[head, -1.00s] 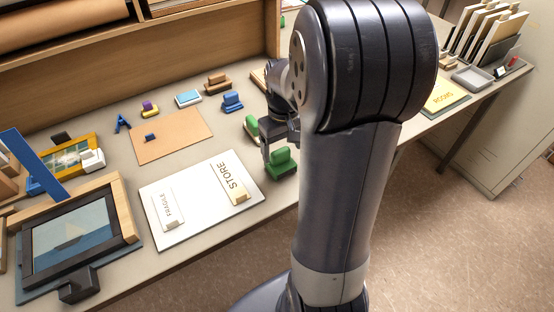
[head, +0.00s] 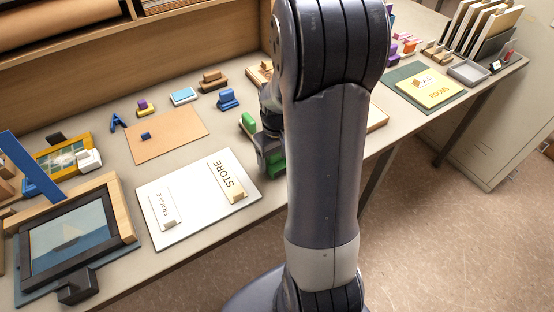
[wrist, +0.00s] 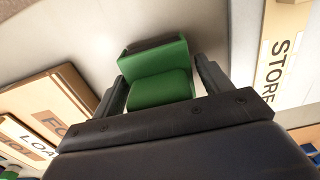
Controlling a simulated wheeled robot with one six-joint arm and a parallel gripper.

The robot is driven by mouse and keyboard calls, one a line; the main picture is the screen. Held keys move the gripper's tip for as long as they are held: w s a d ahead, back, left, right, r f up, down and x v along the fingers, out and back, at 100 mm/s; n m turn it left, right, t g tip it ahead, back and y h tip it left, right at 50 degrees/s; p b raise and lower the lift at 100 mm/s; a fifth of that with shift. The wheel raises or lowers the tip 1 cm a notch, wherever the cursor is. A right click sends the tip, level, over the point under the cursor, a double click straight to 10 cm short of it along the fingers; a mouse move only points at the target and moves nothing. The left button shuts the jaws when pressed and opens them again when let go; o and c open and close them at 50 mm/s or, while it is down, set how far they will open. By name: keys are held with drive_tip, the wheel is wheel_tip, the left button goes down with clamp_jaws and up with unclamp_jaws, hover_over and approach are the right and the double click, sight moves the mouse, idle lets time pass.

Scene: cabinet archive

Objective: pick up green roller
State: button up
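A green roller (head: 277,163) stands near the front edge of the table, right of the white board, partly hidden by my arm in the head view. In the wrist view the green roller (wrist: 160,82) shows as a green stepped block with a dark strip along its far end. My gripper (wrist: 163,82) is open, with one finger at each side of the green roller. Narrow gaps seem to remain; contact is not clear. In the head view my gripper (head: 268,150) is down at the roller, its fingers mostly hidden. A second green piece (head: 248,122) stands just behind.
The white board (head: 190,215) with STORE and FRAGILE labels lies to the left. A tan labelled board (wrist: 50,95) lies close beside the roller.

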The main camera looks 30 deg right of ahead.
drive_tip(key=c, duration=0.8)
drive_tip(key=shift+r, duration=0.1)
wheel_tip(320, 180, up, 10)
drive_tip(key=o, duration=0.5)
drive_tip(key=c, duration=0.3)
drive_tip(key=shift+c, duration=0.2)
